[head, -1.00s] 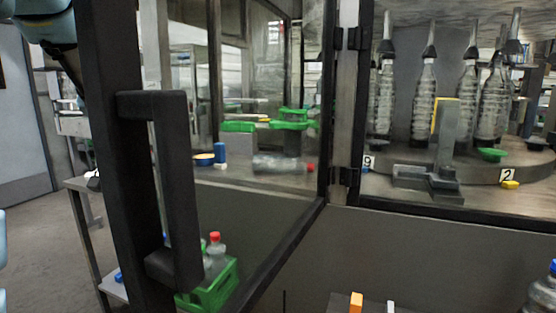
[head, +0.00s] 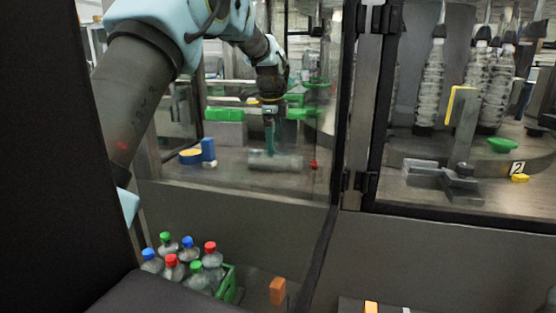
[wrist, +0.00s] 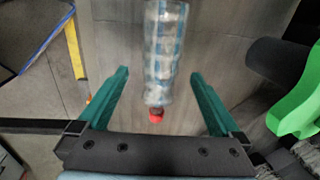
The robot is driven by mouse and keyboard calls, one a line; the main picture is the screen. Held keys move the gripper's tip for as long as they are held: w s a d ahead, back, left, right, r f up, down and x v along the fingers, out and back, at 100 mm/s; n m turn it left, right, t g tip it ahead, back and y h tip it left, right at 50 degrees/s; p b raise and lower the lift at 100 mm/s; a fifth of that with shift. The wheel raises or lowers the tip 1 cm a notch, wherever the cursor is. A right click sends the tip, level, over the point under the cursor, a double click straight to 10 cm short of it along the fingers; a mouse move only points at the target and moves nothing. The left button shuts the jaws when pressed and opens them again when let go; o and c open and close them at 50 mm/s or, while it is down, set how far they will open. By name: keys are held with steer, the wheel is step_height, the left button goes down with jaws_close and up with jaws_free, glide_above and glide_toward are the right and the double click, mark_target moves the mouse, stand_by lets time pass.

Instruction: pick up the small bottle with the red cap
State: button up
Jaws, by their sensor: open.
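A small clear bottle (head: 272,161) with a red cap (head: 313,165) lies on its side on the grey deck inside the machine, its cap to the right. In the wrist view the bottle (wrist: 165,55) lies lengthwise, with its red cap (wrist: 156,115) toward the gripper's base. My gripper (head: 269,145) is over the bottle in the head view. In the wrist view my gripper (wrist: 158,85) is open, with one teal finger on each side of the cap end and gaps on both sides. Whether the fingers are down at bottle height is unclear.
A green crate (head: 228,284) with several bottles, two with red caps (head: 210,247), stands below at left. A blue block (head: 208,150) and a yellow-topped round item (head: 190,156) are left of the bottle. A green object (wrist: 298,105) lies right in the wrist view. Dark door frames stand close.

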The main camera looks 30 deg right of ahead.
steer(key=shift+w+d+f+p, duration=0.2)
steer(key=shift+f+p, duration=0.25)
steer(key=shift+f, duration=0.5)
steer(key=shift+w+d+f+p, duration=0.15)
steer(key=shift+f+p, duration=0.3)
steer(key=shift+f, duration=0.5)
steer(key=shift+w+d+f+p, duration=0.15)
steer(key=shift+f+p, duration=0.3)
steer(key=shift+f, duration=0.5)
steer(key=shift+s, duration=0.1)
jaws_close()
steer(key=shift+r, duration=0.1)
